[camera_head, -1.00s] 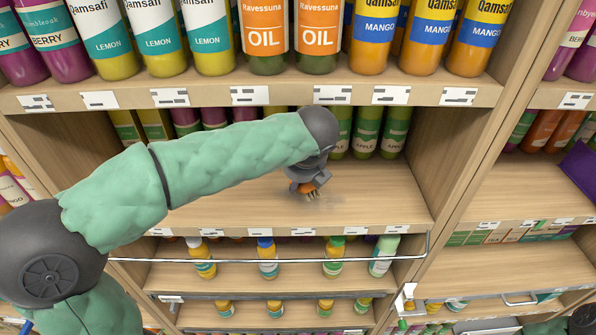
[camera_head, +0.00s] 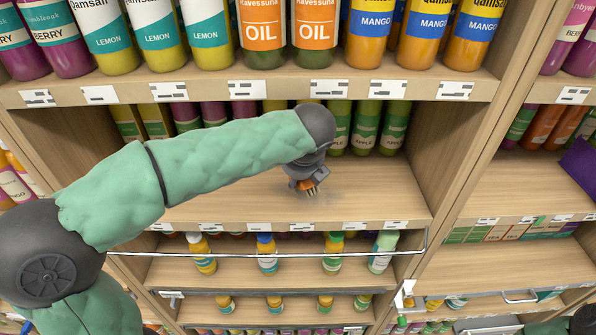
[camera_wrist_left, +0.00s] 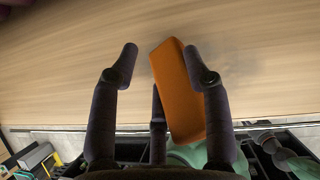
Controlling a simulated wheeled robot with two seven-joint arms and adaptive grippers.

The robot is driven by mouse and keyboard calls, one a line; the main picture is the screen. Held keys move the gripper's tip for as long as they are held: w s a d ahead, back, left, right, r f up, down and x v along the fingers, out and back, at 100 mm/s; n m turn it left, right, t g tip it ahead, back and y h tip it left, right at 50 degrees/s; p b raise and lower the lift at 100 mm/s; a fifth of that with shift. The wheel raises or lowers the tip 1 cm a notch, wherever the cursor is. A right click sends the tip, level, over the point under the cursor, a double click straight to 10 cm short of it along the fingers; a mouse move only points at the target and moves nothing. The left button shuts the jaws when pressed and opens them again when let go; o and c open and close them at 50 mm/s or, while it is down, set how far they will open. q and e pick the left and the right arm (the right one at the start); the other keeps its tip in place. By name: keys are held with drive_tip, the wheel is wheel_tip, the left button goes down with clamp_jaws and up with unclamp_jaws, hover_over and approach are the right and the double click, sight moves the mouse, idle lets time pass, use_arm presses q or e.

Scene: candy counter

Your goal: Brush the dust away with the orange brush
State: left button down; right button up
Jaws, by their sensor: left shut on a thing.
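The orange brush (camera_head: 305,184) is in my left gripper (camera_head: 308,178), over the middle shelf, with its bristles pointing down toward the board. In the left wrist view the orange brush body (camera_wrist_left: 177,90) sits tilted between the dark fingers of my left gripper (camera_wrist_left: 160,68), against the right-hand finger. A faint grey patch of dust (camera_head: 328,197) lies on the shelf just right of the bristles. I cannot tell whether the bristles touch the board. My right gripper does not show.
The middle shelf (camera_head: 380,195) is bare toward its front, with green bottles (camera_head: 365,128) at its back. A shelf of large bottles (camera_head: 262,35) hangs above. A metal rail (camera_head: 350,254) and small bottles (camera_head: 267,255) are below. A wooden divider (camera_head: 455,140) stands at the right.

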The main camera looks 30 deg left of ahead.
use_arm(q)
drive_tip(key=shift+g, duration=0.3)
drive_tip(key=shift+s+a+f, duration=0.2)
drive_tip(key=shift+s+a, duration=0.7)
drive_tip(key=shift+a, duration=1.1)
drive_tip(key=shift+s+a+f, duration=0.2)
drive_tip(key=shift+s+a, duration=0.7)
drive_tip(key=shift+a, duration=1.1)
drive_tip(key=shift+s+a+f, duration=0.2)
drive_tip(key=shift+s+a, duration=0.7)
drive_tip(key=shift+a, duration=1.1)
drive_tip(key=shift+w+d+p, duration=0.2)
drive_tip(key=shift+w+d, duration=0.5)
drive_tip(key=shift+d, duration=0.3)
drive_tip(key=shift+w+d+p, duration=0.2)
drive_tip(key=shift+w+d, duration=0.45)
drive_tip(key=shift+d, duration=0.35)
drive_tip(key=shift+w+d+r, duration=0.15)
drive_tip(key=shift+w+d, duration=0.55)
drive_tip(key=shift+d, duration=0.35)
drive_tip(key=shift+w+d+r, duration=0.15)
drive_tip(key=shift+w+d, duration=0.55)
drive_tip(key=shift+d, duration=0.35)
drive_tip(key=shift+w+d, duration=0.1)
drive_tip(key=shift+w+d+r, duration=0.15)
drive_tip(key=shift+w+d, duration=0.5)
drive_tip(key=shift+d, duration=0.35)
drive_tip(key=shift+w+d+r, duration=0.15)
drive_tip(key=shift+w+d, duration=0.5)
drive_tip(key=shift+d, duration=0.3)
